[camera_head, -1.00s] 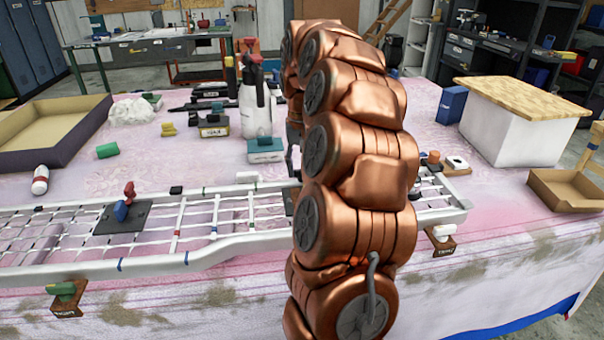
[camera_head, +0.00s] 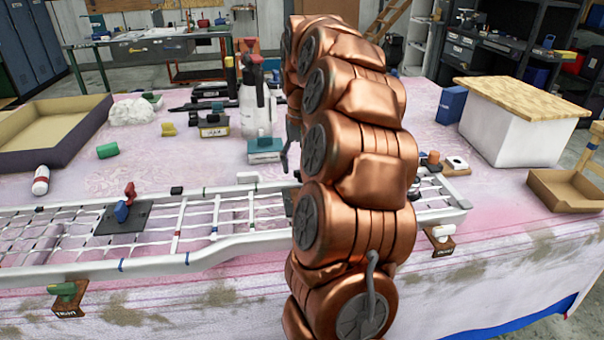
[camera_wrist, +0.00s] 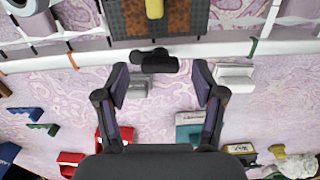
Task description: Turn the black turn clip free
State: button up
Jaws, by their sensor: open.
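In the wrist view, the black turn clip (camera_wrist: 152,61) sits on the pale rail (camera_wrist: 100,58) of the grille, lying roughly along it. My gripper (camera_wrist: 160,76) is open and empty, with one finger on each side of the clip and the tips a little short of it. I see no contact.
A dark plate with a yellow knob (camera_wrist: 155,9) lies beyond the rail. Red and teal blocks (camera_wrist: 190,133) stand near my fingers. In the head view, a white spray bottle (camera_head: 254,108) stands behind the grille.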

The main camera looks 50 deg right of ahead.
jog(key=shift+r+p, duration=1.25)
jog(key=shift+r, duration=1.7)
